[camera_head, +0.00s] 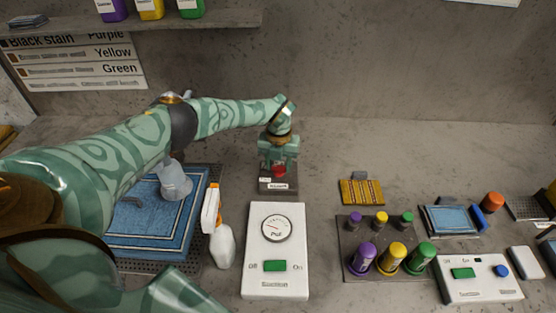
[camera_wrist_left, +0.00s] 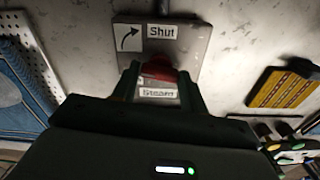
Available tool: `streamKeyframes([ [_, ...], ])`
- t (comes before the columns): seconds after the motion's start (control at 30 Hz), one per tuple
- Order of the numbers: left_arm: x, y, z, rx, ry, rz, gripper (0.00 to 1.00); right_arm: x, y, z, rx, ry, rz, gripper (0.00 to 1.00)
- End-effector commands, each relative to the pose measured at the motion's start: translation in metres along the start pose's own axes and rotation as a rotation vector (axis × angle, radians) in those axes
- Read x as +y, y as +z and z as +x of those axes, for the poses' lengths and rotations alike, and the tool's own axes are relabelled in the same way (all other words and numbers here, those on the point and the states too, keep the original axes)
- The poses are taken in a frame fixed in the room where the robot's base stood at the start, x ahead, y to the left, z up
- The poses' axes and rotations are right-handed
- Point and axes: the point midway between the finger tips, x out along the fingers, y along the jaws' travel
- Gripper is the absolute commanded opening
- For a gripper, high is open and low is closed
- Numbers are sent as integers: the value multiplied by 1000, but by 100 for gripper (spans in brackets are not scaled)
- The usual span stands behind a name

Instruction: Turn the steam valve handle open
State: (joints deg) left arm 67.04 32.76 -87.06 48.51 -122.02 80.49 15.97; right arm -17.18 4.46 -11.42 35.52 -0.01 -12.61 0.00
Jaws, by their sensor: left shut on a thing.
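The red steam valve handle (camera_head: 279,170) sits on a dark plate (camera_head: 279,190) with a small label, behind the suction box. My left gripper (camera_head: 278,164) reaches down over it from above and is shut on the handle. In the left wrist view the red handle (camera_wrist_left: 159,70) lies between my two fingers (camera_wrist_left: 160,85). The valve plate (camera_wrist_left: 190,38) there carries an arrow, the word "Shut" and, nearer, the word "Steam". My fingers hide part of the handle. My right gripper is in neither view.
A white suction box (camera_head: 275,285) with a gauge stands in front of the valve. A spray bottle (camera_head: 222,245) and a blue rug (camera_head: 180,235) are to its left. A yellow-striped brush (camera_head: 361,192) and a rack of bottles (camera_head: 350,262) are to its right.

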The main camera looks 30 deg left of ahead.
Motion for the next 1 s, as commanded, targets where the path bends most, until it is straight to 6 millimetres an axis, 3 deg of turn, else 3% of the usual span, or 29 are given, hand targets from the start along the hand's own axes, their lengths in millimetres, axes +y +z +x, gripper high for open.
streamKeyframes([
  [0.4,0,2,-2,-5,-2,-166,21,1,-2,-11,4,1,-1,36],
  [0.9,0,2,-2,-5,-2,-184,21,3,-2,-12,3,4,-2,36],
  [0.93,0,2,-2,-5,-2,-184,46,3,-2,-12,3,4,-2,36],
  [1.0,0,2,-2,-5,-2,-184,65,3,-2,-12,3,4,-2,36],
])
